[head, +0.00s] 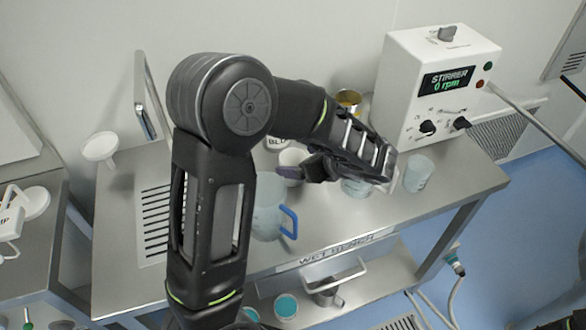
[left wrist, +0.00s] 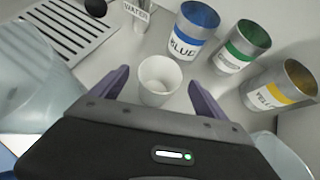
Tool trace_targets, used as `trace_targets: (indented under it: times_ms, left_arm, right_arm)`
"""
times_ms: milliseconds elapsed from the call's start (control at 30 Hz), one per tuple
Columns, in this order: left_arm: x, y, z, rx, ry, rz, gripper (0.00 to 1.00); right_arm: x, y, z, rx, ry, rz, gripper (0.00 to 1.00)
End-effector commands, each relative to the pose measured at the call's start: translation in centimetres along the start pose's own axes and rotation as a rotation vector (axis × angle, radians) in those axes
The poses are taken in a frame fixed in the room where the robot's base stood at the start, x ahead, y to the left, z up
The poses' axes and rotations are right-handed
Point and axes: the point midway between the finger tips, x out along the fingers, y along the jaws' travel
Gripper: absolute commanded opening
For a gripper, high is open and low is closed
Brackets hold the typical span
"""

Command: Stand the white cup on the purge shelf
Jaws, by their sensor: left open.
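The white cup (left wrist: 160,80) stands upright and empty on the steel bench, its mouth open to the left wrist camera. In the head view the white cup (head: 292,157) is partly hidden by my left gripper. My left gripper (head: 300,165) is open, reaching in from the right side of the cup. In the left wrist view its purple fingers (left wrist: 158,84) lie on either side of the cup, with gaps showing. No label naming the purge shelf is readable. My right gripper is not in view.
Blue (left wrist: 192,32), green (left wrist: 242,46) and yellow (left wrist: 284,86) banded tins stand close behind the cup. A jug with a blue handle (head: 290,222) stands near the bench front. A stirrer box (head: 425,85) stands at right. A lower shelf (head: 365,290) holds several vessels.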

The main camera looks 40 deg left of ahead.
Motion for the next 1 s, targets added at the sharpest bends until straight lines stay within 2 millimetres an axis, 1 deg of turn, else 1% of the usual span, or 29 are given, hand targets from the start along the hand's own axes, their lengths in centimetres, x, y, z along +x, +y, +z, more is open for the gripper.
trace_targets:
  times_ms: [367,467,700,800,1000]
  left_arm:
    - [0.4,0.0,0.0,0.000,0.000,0.001,0.85]
    - [1.3,0.1,0.1,0.001,0.000,0.003,0.85]
    - [5.1,0.1,0.1,0.001,0.000,0.004,0.85]
    - [6.1,0.1,0.1,0.000,0.000,0.002,0.85]
    - [6.4,0.0,0.0,0.001,0.000,-0.001,0.85]
  right_arm:
    - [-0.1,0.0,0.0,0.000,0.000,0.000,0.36]
    - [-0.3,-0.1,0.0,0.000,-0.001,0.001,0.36]
    - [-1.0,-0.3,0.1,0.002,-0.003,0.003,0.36]
    - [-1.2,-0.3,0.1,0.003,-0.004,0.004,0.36]
    - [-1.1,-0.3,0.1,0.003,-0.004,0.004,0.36]
